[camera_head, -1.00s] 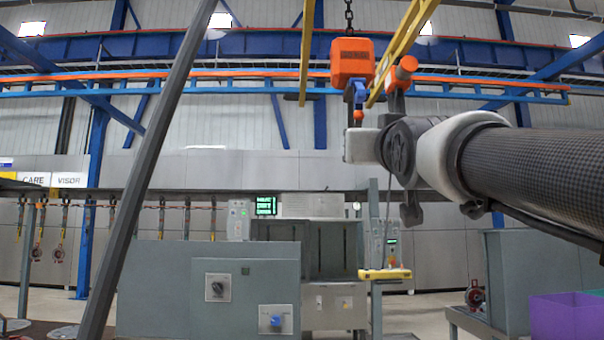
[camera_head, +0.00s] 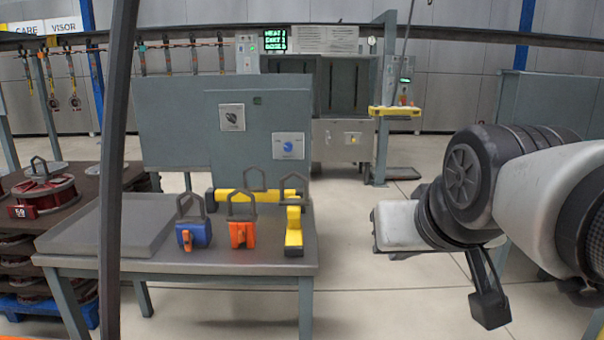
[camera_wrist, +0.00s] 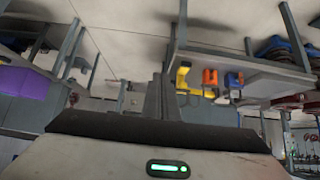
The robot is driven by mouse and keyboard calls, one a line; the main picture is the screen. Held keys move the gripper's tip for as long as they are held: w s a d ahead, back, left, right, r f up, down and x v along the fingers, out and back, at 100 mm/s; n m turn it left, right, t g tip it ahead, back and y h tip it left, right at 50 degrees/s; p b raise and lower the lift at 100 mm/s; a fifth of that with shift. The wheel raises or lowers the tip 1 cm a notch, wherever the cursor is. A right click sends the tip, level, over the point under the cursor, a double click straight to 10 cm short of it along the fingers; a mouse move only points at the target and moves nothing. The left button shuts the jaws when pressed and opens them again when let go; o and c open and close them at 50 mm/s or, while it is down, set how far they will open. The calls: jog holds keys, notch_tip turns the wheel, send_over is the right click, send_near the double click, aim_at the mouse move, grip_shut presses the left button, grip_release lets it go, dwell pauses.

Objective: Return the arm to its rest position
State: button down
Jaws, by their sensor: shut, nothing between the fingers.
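My arm (camera_head: 540,190) reaches in from the right in the head view, bent at a dark round joint. It hangs over open floor to the right of the table, apart from it. A white block at its end points left, and a dark part hangs below it. My gripper (camera_wrist: 162,88) shows in the wrist view as dark fingers close together above a pale body with a green light. It is shut and empty. The fingertips do not show clearly in the head view.
A grey table (camera_head: 200,262) holds a blue hook block (camera_head: 196,235), an orange one (camera_head: 242,234) and a yellow one (camera_head: 293,232). A dark post (camera_head: 119,150) crosses the left. A control cabinet (camera_head: 258,145) stands behind the table. A purple bin (camera_wrist: 22,82) shows in the wrist view.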

jog(key=s+f+g, duration=0.3)
jog(key=s+f, duration=0.5)
jog(key=f, duration=0.1)
notch_tip(320, 180, up, 24)
jog(key=p, duration=2.5)
jog(key=shift+s+p, duration=0.3)
jog(key=shift+s, duration=0.15)
jog(key=shift+a+r, duration=0.1)
